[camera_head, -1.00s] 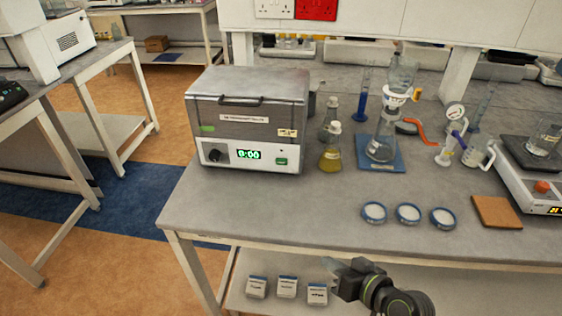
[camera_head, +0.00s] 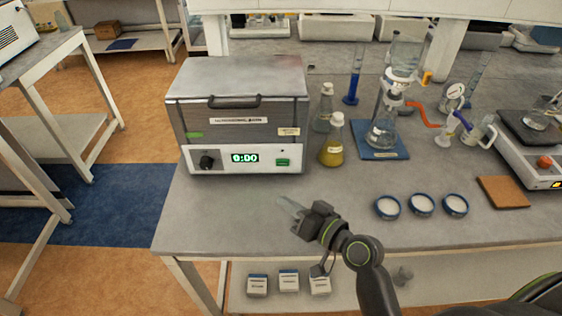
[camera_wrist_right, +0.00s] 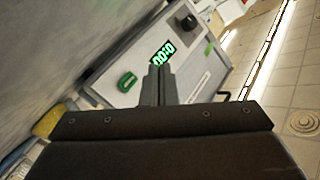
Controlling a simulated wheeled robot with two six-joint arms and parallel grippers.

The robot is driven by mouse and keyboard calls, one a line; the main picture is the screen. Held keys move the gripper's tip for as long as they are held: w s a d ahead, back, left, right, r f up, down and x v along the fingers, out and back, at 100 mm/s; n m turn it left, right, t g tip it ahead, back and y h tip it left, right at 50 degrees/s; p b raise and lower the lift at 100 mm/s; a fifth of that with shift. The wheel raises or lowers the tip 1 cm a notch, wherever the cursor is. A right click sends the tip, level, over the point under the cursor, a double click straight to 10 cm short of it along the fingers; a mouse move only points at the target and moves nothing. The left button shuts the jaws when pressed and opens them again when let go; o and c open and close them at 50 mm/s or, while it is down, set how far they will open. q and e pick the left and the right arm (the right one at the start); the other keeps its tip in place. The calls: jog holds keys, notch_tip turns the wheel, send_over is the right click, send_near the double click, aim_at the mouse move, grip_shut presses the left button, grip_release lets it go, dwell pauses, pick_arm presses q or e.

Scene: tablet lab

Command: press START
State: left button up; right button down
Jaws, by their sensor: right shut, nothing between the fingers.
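The grey bath box (camera_head: 240,110) stands on the bench, its lid down. Its white front panel has a black knob (camera_head: 207,161), a green display (camera_head: 245,158) reading 0:00 and a green button (camera_head: 283,163) at the right; I cannot read a label on the button. My right gripper (camera_head: 284,202) is shut and empty, over the bench in front of the box, apart from the panel. In the right wrist view the shut fingers (camera_wrist_right: 158,84) point at the panel, with the green button (camera_wrist_right: 127,82) just left of them. My left gripper is not in view.
A flask of yellow liquid (camera_head: 332,150) and a grey-capped bottle stand right of the box. Farther right are a filter flask on a blue mat (camera_head: 398,154), three blue-rimmed dishes (camera_head: 421,204) and a brown pad (camera_head: 503,192). Bare bench lies before the box.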

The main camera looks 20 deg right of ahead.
aim_at(282, 163)
jog(key=shift+w, duration=0.2)
jog(key=w, duration=0.2)
jog(key=w+d, duration=0.1)
jog(key=w, duration=0.2)
jog(key=w+d, duration=0.1)
jog(key=w, duration=0.1)
jog(key=shift+f, duration=0.1)
jog(key=shift+w+d, duration=0.2)
jog(key=shift+w, duration=0.4)
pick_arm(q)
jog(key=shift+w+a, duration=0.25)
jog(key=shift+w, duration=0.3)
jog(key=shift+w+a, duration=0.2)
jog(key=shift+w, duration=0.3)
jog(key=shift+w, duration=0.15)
pick_arm(e)
jog(key=shift+w, duration=0.15)
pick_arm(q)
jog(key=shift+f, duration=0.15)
pick_arm(e)
jog(key=shift+w+d, duration=0.1)
jog(key=shift+w, duration=0.2)
